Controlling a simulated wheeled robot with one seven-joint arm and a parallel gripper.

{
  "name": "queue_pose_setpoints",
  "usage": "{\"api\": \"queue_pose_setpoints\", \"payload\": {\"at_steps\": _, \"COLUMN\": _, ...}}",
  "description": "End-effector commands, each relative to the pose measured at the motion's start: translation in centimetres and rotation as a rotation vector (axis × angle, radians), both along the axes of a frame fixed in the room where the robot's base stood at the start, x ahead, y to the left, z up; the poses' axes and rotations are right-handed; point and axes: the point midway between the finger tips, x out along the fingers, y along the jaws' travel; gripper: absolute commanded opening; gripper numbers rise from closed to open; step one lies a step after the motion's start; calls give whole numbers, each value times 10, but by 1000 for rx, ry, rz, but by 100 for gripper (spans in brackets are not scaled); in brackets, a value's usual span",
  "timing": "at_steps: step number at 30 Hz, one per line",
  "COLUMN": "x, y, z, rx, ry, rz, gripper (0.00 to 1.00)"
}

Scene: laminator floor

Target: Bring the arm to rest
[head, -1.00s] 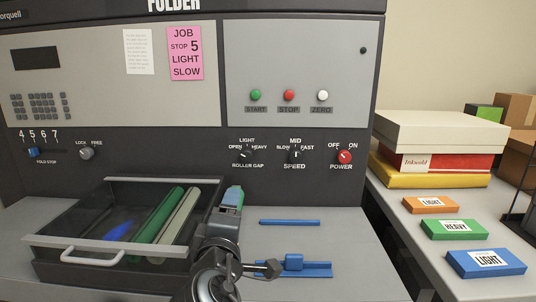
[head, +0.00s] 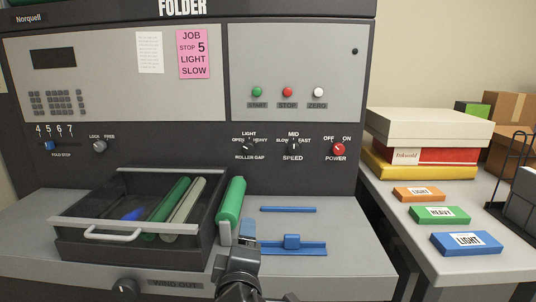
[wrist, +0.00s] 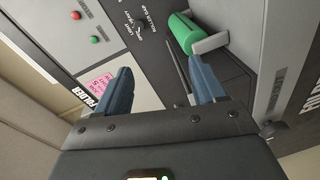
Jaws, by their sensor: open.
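My gripper (head: 248,232) is low in front of the folder machine (head: 110,80), over the front of its grey ledge. In the wrist view my gripper (wrist: 165,85) shows two dark blue fingers spread apart with nothing between them. A green roller (head: 232,198) stands in a pale holder right of the tray, just behind my gripper. The roller also shows in the wrist view (wrist: 184,32), beyond the right finger and apart from it.
A dark open tray (head: 88,243) holds a green roller, a pale roller and a blue piece. A blue bar (head: 288,209) and a blue fixture (head: 291,243) lie right of my gripper. The side table (head: 440,268) carries labelled packs and boxes.

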Motion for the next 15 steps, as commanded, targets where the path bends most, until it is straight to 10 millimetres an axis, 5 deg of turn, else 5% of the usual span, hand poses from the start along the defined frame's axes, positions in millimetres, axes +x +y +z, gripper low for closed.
{"api": "queue_pose_setpoints", "payload": {"at_steps": 8, "x": -41, "y": -37, "z": -61, "rx": 111, "ry": 75, "rz": 30, "gripper": 70}}
{"api": "queue_pose_setpoints", "payload": {"at_steps": 15, "x": -115, "y": -90, "z": -123, "rx": 306, "ry": 166, "rz": 45, "gripper": 70}}
